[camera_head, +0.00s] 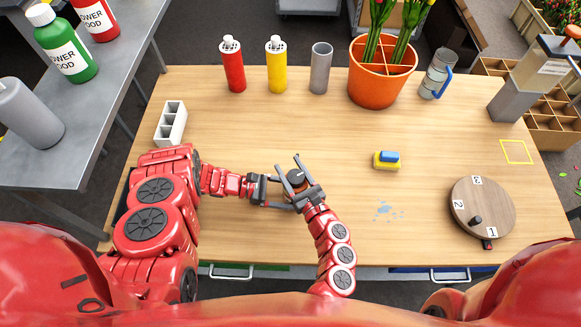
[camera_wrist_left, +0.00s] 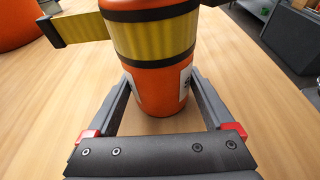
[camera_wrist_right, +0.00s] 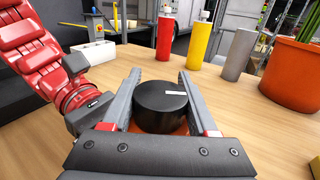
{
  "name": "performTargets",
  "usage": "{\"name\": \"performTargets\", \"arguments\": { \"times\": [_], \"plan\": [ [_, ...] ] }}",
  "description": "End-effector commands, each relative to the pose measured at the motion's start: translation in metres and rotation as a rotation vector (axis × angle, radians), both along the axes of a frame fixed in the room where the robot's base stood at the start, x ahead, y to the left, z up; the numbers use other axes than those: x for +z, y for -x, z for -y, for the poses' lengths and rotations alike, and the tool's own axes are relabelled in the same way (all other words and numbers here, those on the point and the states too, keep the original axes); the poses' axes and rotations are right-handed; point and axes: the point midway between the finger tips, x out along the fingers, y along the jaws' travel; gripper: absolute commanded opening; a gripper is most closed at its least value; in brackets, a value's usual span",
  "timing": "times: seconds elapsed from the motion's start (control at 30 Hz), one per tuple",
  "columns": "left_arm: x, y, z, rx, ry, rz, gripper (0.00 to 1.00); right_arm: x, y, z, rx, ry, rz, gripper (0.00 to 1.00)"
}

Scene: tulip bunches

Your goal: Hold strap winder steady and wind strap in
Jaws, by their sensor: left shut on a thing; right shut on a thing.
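The strap winder is an orange cylinder (camera_wrist_left: 160,96) with a yellow strap wound round it between black bands. The strap's free end (camera_wrist_left: 78,30) sticks out to the left with a dark end clip, in the left wrist view. Its black round knob (camera_wrist_right: 160,103) carries a white mark on top, in the right wrist view. My left gripper (camera_wrist_left: 162,80) is shut on the orange body, one finger on each side. My right gripper (camera_wrist_right: 159,74) is shut on the knob from above. In the head view the grippers hide most of the winder (camera_head: 296,178).
A white divided tray (camera_head: 170,124) stands left. Red (camera_head: 233,68) and yellow (camera_head: 276,66) bottles, a grey cylinder (camera_head: 320,68) and an orange tulip pot (camera_head: 380,75) line the back. A sponge (camera_head: 387,160) and a round numbered board (camera_head: 483,208) lie right.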

Motion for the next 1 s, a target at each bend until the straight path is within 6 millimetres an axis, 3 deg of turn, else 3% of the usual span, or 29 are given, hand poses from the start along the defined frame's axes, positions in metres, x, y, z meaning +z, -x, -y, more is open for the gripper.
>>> {"name": "performTargets", "arguments": {
  "times": [0.07,0.47,1.0],
  "plan": [
    [0.0,0.0,0.0,0.0,0.0,0.0,0.42,0.0,0.0,0.0,-0.001,0.0,0.0,0.03],
    [0.0,0.0,0.0,0.0,0.0,-0.001,0.42,0.002,-0.001,0.001,-0.083,-0.008,0.006,0.03],
    [0.0,0.001,0.0,-0.001,-0.001,-0.001,0.42,0.002,-0.005,0.015,-0.547,-0.014,0.002,0.03]
  ]
}}
